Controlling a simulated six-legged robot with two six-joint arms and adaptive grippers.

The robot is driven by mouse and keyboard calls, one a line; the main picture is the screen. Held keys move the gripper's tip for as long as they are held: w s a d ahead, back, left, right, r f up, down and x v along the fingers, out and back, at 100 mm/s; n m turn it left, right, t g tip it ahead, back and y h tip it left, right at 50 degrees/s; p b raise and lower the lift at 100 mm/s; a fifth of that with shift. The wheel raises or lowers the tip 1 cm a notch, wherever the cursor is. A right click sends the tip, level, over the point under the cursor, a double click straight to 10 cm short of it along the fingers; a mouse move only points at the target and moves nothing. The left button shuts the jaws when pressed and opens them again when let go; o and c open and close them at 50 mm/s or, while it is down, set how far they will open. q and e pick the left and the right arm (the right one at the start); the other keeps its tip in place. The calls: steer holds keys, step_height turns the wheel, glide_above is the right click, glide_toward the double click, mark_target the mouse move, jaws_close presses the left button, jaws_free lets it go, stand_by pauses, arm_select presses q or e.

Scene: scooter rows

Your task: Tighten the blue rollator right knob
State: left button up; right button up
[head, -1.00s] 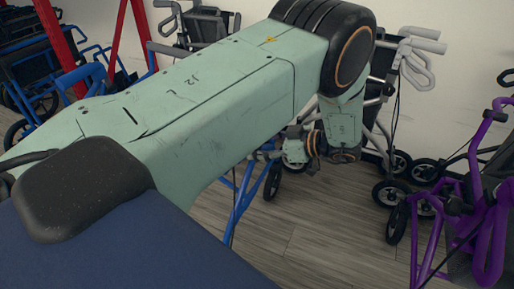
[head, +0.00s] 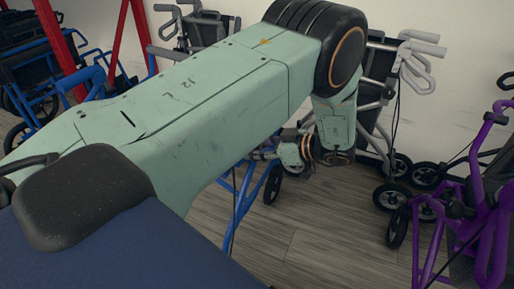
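The blue rollator (head: 231,207) stands behind my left arm in the head view. The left gripper's fingers are hidden behind the arm. My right gripper is not in view.
A purple rollator (head: 497,236) stands at the right. A rollator with light grey handles (head: 418,48) stands against the wall behind my elbow. A red frame (head: 58,42) and more wheeled aids are at the upper left. Bare wooden floor (head: 325,225) lies between the blue and purple rollators.

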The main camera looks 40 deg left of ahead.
arm_select(q)
steer(key=shift+c, duration=0.7)
steer(key=shift+m+g+p, duration=0.3)
steer(key=shift+m+p, duration=0.2)
steer(key=shift+m+g, duration=0.4)
steer(key=shift+w+f+m+g+h, duration=0.1)
steer(key=shift+m+g+h, duration=0.2)
steer(key=shift+m+g, duration=0.3)
steer(key=shift+m+g+b, duration=0.3)
steer(key=shift+m+g, duration=0.1)
steer(key=shift+m, duration=0.5)
